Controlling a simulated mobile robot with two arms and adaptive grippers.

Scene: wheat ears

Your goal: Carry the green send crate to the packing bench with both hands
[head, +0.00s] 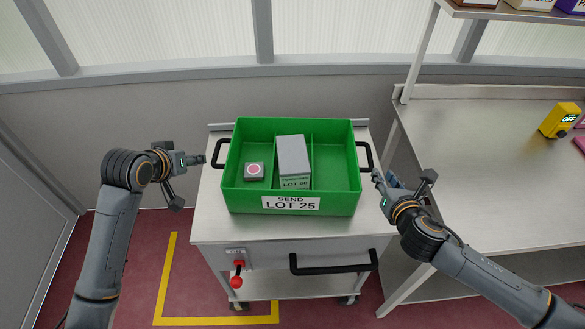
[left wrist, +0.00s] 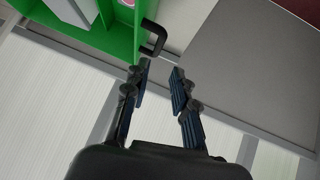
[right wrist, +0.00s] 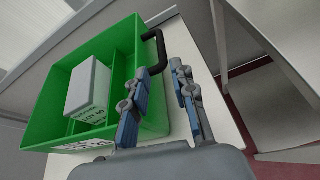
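The green send crate (head: 236,200), labelled SEND LOT 25, sits upright on a metal cart (head: 215,225). It holds a small grey box with a pink round top (head: 254,170) and a taller grey-white box (head: 292,158). My left gripper (head: 203,160) is open and empty, just left of the crate's left black handle (head: 218,154). That handle lies just beyond its fingertips in the left wrist view (left wrist: 154,38). My right gripper (head: 376,174) is open and empty, close to the right black handle (head: 367,157), which also shows in the right wrist view (right wrist: 161,50). I cannot tell whether it touches.
The packing bench (head: 450,150) stands at the right, its near top clear. A yellow device (head: 560,120) sits at its right end, and a shelf (head: 480,13) stands above. The cart has a black push bar (head: 332,270) and a red knob (head: 238,276) in front.

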